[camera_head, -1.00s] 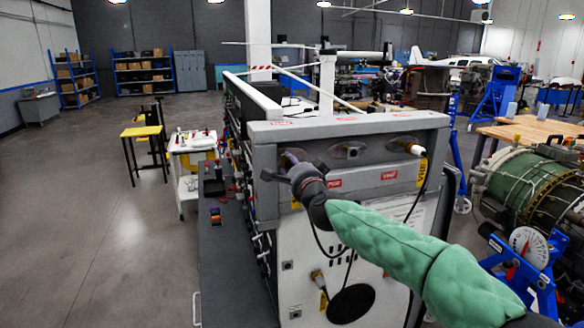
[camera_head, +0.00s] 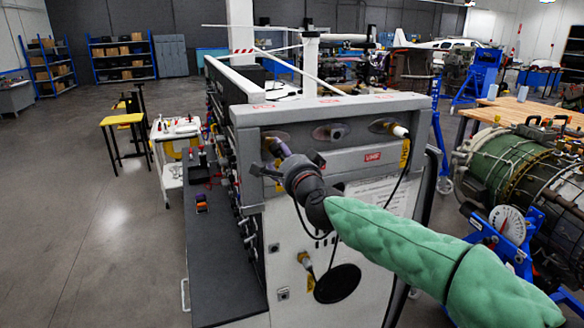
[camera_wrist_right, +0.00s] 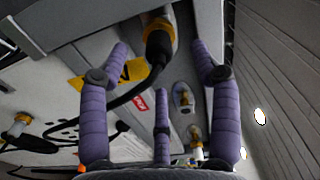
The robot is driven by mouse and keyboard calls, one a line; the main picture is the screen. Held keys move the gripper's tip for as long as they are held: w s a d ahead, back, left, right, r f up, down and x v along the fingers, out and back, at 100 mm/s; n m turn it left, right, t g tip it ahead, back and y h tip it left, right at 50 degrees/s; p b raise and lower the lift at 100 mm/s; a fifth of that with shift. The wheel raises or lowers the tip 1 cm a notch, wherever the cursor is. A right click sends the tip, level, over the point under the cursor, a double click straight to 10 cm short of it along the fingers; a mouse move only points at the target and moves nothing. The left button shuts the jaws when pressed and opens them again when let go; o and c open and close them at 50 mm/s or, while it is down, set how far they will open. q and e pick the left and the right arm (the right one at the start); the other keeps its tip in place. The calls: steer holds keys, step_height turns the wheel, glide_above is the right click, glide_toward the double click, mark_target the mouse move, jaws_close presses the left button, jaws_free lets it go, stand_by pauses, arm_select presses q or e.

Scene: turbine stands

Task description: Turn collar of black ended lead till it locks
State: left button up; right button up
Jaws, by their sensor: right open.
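The black-ended lead (camera_wrist_right: 158,48) shows in the right wrist view, with a gold collar (camera_wrist_right: 157,24) at the socket. Its black cable curves down to the left. My right gripper (camera_wrist_right: 160,55) has purple fingers spread open around the lead's end, and none visibly presses on the collar. In the head view the right gripper (camera_head: 274,147) is at the left socket of the grey panel (camera_head: 350,108) and hides the lead's end. My left gripper is not in view.
The middle socket (camera_head: 330,132) is empty. A white-ended lead (camera_head: 399,130) is in the right socket, and another white-ended lead (camera_head: 305,260) is on the lower face. The stand's dark ledge (camera_head: 215,250) runs along the left. A green turbine (camera_head: 505,165) is at right.

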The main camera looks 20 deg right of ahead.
steer(key=s, duration=0.6)
steer(key=shift+s+d, duration=0.1)
steer(key=shift+d, duration=0.05)
steer(key=w+a+f+n+g, duration=0.1)
steer(key=w+f+n+g, duration=0.1)
steer(key=f, duration=0.8)
steer(key=w+a+f+n+g, duration=0.1)
steer(key=w+a+f+g, duration=0.1)
steer(key=f, duration=0.8)
steer(key=s+a+f+n+g+y, duration=0.1)
steer(key=s+f+n+g, duration=0.1)
steer(key=f, duration=0.9)
steer(key=s+a+f+n+g, duration=0.1)
steer(key=f+n+g, duration=0.1)
steer(key=f, duration=0.8)
steer(key=s+a+f+n+g+y, duration=0.1)
steer(key=s+a+f+n+g, duration=0.15)
steer(key=s+f, duration=0.9)
steer(key=s+a+f+n+g+y, duration=0.15)
steer(key=s+f+g, duration=0.25)
steer(key=s+f, duration=0.75)
steer(key=s+a+f+n+g, duration=0.1)
steer(key=s+a+f+g, duration=0.1)
steer(key=s+f, duration=0.4)
steer(key=shift+s+f+g+b, duration=0.35)
steer(key=shift+s+g, duration=0.2)
steer(key=shift+s, duration=0.2)
